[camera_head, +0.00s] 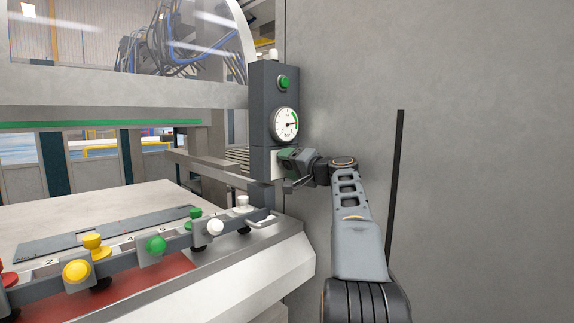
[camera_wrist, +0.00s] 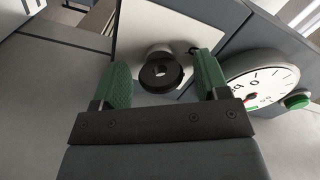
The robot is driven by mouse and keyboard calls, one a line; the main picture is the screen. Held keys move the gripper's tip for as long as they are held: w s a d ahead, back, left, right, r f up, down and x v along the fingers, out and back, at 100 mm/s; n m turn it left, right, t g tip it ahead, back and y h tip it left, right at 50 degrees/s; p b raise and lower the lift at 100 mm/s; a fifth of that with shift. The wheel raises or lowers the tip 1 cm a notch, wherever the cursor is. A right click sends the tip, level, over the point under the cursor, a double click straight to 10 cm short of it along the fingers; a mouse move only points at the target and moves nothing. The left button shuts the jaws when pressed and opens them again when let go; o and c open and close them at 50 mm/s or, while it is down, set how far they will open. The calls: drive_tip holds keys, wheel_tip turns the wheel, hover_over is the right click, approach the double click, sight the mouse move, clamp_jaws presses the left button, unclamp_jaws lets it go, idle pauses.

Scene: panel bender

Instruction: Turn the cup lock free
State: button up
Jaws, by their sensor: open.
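The cup lock shows in the wrist view as a short light cylinder with a black ring-shaped end (camera_wrist: 160,72), standing out from a pale plate (camera_wrist: 130,30). My gripper (camera_wrist: 160,82) is open, its two green fingers apart on the left and right of the lock. I see a gap on each side, and whether either finger touches it I cannot tell. In the head view my gripper (camera_head: 289,166) is at the lower part of the dark control box (camera_head: 273,110), below its gauge. There the gripper hides the lock.
A round gauge (camera_head: 285,123) sits just above my gripper, with a green button (camera_head: 284,83) higher up. A bar with coloured knobs (camera_head: 150,252) runs along the table edge at lower left. A large grey wall panel (camera_head: 480,150) stands on the right.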

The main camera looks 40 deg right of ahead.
drive_tip(key=s+d+b, duration=0.1)
drive_tip(key=s+d, duration=0.1)
drive_tip(key=s, duration=1.1)
drive_tip(key=shift+s+d, duration=0.2)
drive_tip(key=shift+s+a+r, duration=0.1)
drive_tip(key=shift+s+a, duration=0.05)
drive_tip(key=shift+a, duration=0.05)
